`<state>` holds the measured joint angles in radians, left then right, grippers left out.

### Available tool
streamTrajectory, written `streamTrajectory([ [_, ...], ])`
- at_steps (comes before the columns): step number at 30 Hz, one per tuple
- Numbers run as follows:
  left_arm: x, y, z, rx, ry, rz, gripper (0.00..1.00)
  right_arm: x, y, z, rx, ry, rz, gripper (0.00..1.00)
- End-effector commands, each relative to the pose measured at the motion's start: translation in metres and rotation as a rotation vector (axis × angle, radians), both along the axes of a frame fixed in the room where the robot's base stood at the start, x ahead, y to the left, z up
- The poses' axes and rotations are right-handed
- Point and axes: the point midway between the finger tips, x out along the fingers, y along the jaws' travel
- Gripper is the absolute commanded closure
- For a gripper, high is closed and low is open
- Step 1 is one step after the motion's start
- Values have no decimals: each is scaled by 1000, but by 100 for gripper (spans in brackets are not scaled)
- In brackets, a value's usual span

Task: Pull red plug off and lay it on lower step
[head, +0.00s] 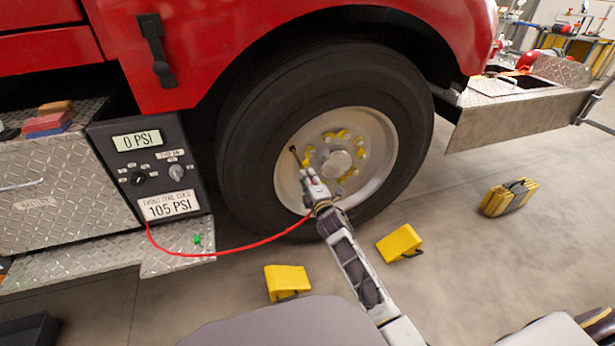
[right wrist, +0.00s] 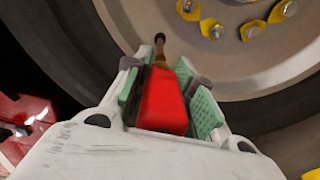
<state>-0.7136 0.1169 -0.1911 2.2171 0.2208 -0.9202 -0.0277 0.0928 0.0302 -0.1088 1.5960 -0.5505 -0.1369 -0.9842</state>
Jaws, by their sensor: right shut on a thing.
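My right gripper (head: 303,172) is in front of the big wheel's hub in the head view. In the right wrist view its green-padded fingers (right wrist: 163,88) are shut on the red plug (right wrist: 163,103). A brass stem with a dark tip (right wrist: 160,46) shows at the plug's far end; I cannot tell whether the plug still sits on a wheel valve. A red hose (head: 232,249) runs from the pressure panel to the gripper. The lower step (head: 95,255) is a diamond-plate ledge below the panel at the left. My left gripper is not in view.
The panel (head: 150,165) reads 0 PSI and 105 PSI. A small green piece (head: 197,239) lies on the lower step. The tire (head: 245,130) surrounds the hub closely.

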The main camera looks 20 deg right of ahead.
Motion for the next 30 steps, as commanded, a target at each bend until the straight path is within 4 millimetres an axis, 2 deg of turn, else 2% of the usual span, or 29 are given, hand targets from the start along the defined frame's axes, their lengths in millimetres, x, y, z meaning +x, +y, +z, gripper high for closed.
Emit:
streamTrajectory([
  [30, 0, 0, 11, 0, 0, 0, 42, -24, -1, 1, 0, -1, 0, 100],
])
